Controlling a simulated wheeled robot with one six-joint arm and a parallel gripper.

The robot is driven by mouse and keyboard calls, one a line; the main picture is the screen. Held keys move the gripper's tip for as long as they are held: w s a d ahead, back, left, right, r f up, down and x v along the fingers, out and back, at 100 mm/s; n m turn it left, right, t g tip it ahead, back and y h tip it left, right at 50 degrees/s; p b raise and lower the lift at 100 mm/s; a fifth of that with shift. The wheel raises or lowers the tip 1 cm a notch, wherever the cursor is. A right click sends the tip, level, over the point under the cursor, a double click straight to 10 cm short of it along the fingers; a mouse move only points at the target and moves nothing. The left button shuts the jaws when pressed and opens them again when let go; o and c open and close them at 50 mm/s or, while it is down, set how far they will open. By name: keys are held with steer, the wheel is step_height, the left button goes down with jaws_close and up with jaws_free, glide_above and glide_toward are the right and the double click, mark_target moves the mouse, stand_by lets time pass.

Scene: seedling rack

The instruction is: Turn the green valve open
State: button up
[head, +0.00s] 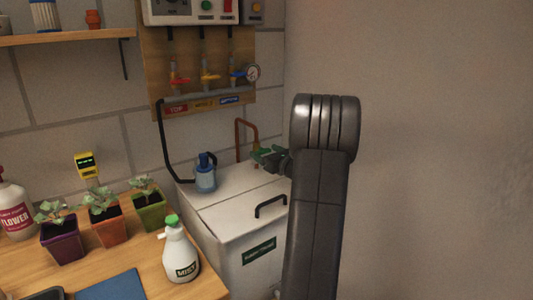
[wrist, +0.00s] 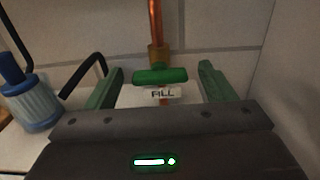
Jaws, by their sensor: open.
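The green valve (wrist: 160,76) is a short bar handle below a brass fitting on a vertical copper pipe (wrist: 155,20). In the wrist view the bar lies crosswise to the pipe, with a white FILL label (wrist: 162,93) just below it. My gripper (wrist: 160,70) is open, its green fingers on either side of the handle with a gap at both ends. In the head view my gripper (head: 266,154) is above the white tank by the copper pipe (head: 247,127). There I cannot separate the valve from the green fingers.
A blue filter bottle (wrist: 30,100) stands left of my gripper on the white tank (head: 225,205). A black hose (head: 168,150) runs down beside it. Potted seedlings (head: 103,223) and a spray bottle (head: 180,253) stand on the wooden bench. A bare wall (head: 430,150) is at the right.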

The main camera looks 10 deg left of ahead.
steer(key=shift+w+a, duration=0.1)
steer(key=c, duration=1)
